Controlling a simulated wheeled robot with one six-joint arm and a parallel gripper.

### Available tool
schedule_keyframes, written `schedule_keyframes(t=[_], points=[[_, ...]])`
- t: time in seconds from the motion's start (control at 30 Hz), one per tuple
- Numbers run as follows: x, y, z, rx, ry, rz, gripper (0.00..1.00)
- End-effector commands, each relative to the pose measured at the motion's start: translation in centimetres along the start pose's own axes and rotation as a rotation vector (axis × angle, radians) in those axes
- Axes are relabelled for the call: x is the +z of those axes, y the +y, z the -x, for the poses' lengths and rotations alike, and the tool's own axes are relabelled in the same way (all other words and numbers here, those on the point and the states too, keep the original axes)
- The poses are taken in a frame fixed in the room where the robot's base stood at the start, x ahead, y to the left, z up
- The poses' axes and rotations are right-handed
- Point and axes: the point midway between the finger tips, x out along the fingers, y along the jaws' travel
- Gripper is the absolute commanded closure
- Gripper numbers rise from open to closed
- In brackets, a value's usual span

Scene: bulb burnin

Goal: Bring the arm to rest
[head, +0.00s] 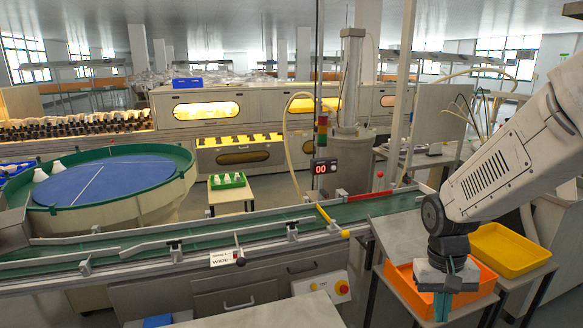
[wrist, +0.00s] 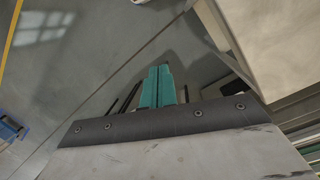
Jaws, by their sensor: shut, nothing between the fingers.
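My gripper (head: 443,304) hangs at the end of my bent white and grey arm at the right of the head view. It points down in front of and over the orange bin, with its base hiding part of that bin. In the wrist view the two teal fingers of my gripper (wrist: 158,86) lie side by side, closed together with nothing between them. The floor shows beyond the fingertips.
An orange bin (head: 404,300) and a yellow tray (head: 512,248) stand near my gripper. A conveyor with a green belt (head: 150,250) crosses the front. A round blue-topped table (head: 110,185) is at left, and a green crate of white bulbs (head: 228,183) stands behind the conveyor.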

Motion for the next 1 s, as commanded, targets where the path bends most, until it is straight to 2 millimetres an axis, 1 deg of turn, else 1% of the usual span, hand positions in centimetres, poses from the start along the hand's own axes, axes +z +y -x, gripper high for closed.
schedule_keyframes(t=[0.03,0.07,0.1,0.17,0.2,0.4,0.5,0.6,0.7,0.83,1.0], points=[[1.9,0.1,1.6,-0.004,-0.001,0.022,1.0],[3.0,0.1,2.3,-0.008,-0.006,0.036,1.0],[4.6,0.2,3.3,-0.013,-0.011,0.054,1.0],[6.8,0.2,4.6,-0.021,-0.015,0.08,1.0],[8.2,0.3,5.4,-0.026,-0.016,0.094,1.0],[14.7,0.4,8.3,-0.057,0.023,0.145,1.0],[17.2,0.4,9.4,-0.071,0.076,0.148,1.0],[18.6,0.4,10.3,-0.082,0.151,0.148,1.0],[19.5,0.5,11.2,-0.086,0.216,0.15,1.0],[20.0,0.6,12.1,-0.09,0.27,0.152,1.0],[20.1,0.6,12.4,-0.091,0.284,0.154,1.0]])
